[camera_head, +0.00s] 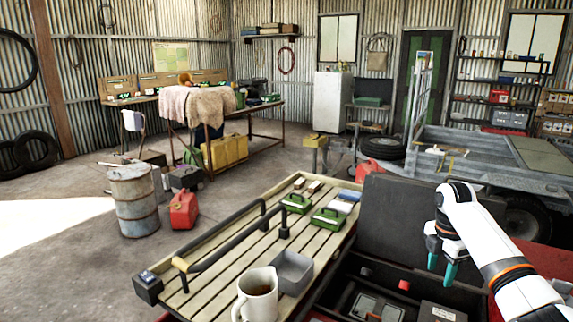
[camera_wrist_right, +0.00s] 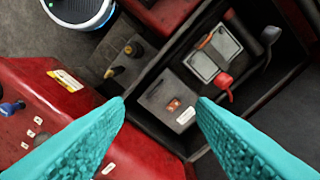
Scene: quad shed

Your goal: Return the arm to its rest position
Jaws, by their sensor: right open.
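My right arm (camera_head: 505,265) comes in from the right edge in the head view, white with orange bands. My right gripper (camera_head: 441,268) points downward, its two teal fingers apart with nothing between them. It hangs above the right part of an open dark box (camera_head: 345,293) set in a red body. In the right wrist view the fingers of the same gripper (camera_wrist_right: 160,102) are spread, with the box's contents below and beyond them. My left arm and left gripper are not in the head view.
A slatted rack (camera_head: 215,277) left of the box carries a white mug (camera_head: 258,290), a grey tray (camera_head: 292,270) and green-handled items (camera_head: 330,217). The box's raised dark lid (camera_head: 400,220) stands close behind the right gripper. A grey trailer (camera_head: 480,165) is farther back.

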